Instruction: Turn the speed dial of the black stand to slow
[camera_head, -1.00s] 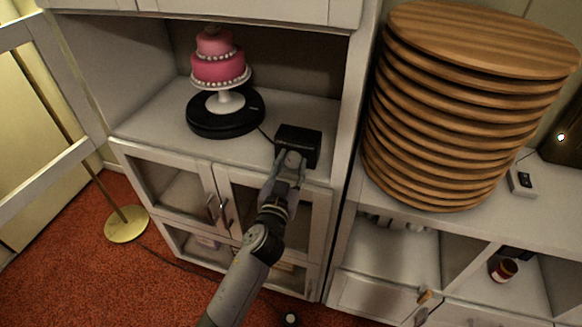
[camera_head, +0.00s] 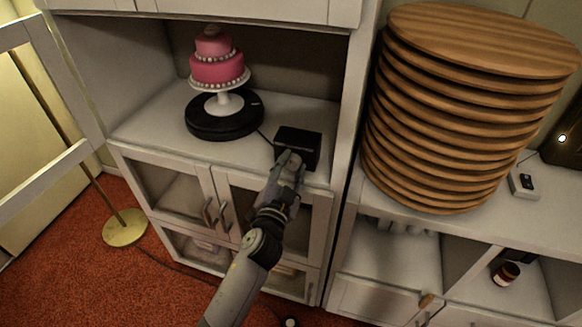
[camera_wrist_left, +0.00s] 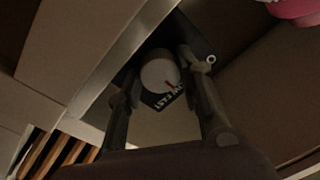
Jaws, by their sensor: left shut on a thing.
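The black stand (camera_head: 226,122) is a round turntable on the cabinet shelf, with a pink tiered cake (camera_head: 217,62) on a white pedestal. A cable runs from it to a black control box (camera_head: 300,140) at the shelf's front edge. My left gripper (camera_head: 290,160) is at the front of this box. In the left wrist view, the pale round dial (camera_wrist_left: 158,75) sits between the two fingers of my left gripper (camera_wrist_left: 160,66), which is shut on it. Its red mark points to the lower right, towards small white lettering. My right gripper is not in view.
A tall stack of round wooden boards (camera_head: 455,110) stands on the cabinet at the right. A small grey box with a black top (camera_head: 525,182) is beside it. A shelf side panel (camera_head: 355,90) stands close right of the control box.

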